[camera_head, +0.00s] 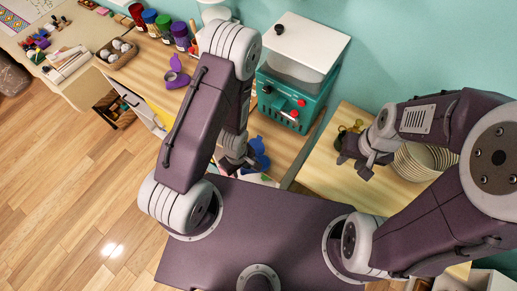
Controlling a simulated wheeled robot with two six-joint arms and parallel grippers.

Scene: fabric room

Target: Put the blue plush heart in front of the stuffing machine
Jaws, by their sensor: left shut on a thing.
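The stuffing machine (285,104) is a teal box with red knobs and a white lid on top. It stands on the wooden table at top centre, against the teal wall. The blue plush heart (260,149) shows in front of the machine, partly hidden behind my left arm. My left gripper (248,159) is at the heart and shut on it; the fingers are mostly hidden. My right gripper (350,152) is over the right wooden table, apart from the heart. Its finger gap is not clear.
Several coloured jars (164,27) and a purple object (176,73) stand left of the machine. A wooden tray (118,53) holds pale balls. A stack of pale plates (418,162) is beside my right arm. Bare wooden floor (75,165) lies to the left.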

